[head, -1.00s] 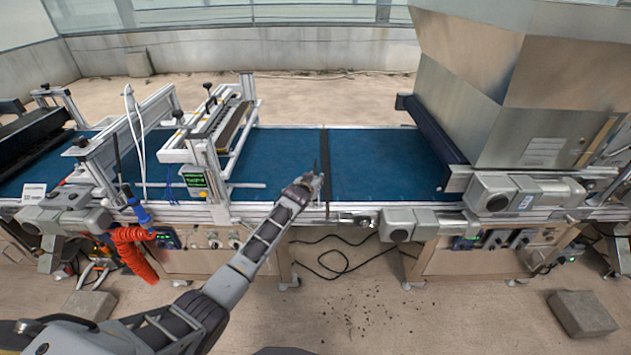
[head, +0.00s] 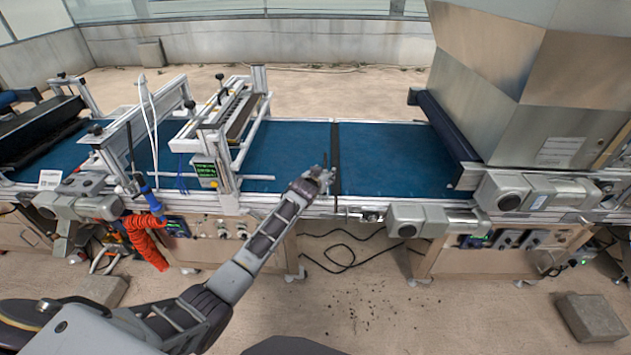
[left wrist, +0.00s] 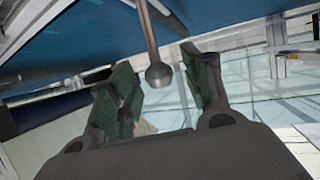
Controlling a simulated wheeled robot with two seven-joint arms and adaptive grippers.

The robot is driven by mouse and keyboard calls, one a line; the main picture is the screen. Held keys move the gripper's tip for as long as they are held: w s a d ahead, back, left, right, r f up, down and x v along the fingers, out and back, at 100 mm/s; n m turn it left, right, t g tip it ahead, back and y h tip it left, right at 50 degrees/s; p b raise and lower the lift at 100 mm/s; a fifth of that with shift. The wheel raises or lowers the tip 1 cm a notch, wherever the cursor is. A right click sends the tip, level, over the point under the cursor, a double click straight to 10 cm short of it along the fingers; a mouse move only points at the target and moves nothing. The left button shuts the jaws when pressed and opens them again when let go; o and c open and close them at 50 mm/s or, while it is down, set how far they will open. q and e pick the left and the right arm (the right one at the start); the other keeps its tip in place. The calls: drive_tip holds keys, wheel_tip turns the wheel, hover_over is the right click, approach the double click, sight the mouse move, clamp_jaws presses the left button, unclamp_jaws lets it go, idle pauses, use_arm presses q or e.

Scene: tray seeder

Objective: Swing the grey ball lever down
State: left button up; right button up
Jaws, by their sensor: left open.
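The grey ball lever shows in the left wrist view as a metal rod ending in a grey ball (left wrist: 158,75). The ball lies between the two green-padded fingers of my left gripper (left wrist: 157,62), with a visible gap to each side. The fingers are open and not closed on it. In the head view my left gripper (head: 322,178) is at the front rail of the conveyor, beside the dark seam across the belt. The lever cannot be made out clearly there. My right gripper is not in view.
The blue conveyor belt (head: 385,160) runs across the view. A metal hopper (head: 545,90) stands at the right and an aluminium frame with a green display (head: 206,172) at the left. A grey motor (head: 425,220) sits on the front rail, right of my gripper. An orange coiled hose (head: 146,240) hangs at the left.

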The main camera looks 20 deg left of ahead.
use_arm(q)
drive_tip(key=v, duration=1)
idle(0.5)
drive_tip(key=shift+s+a+r, duration=0.1)
drive_tip(key=shift+s+r, duration=0.05)
idle(0.4)
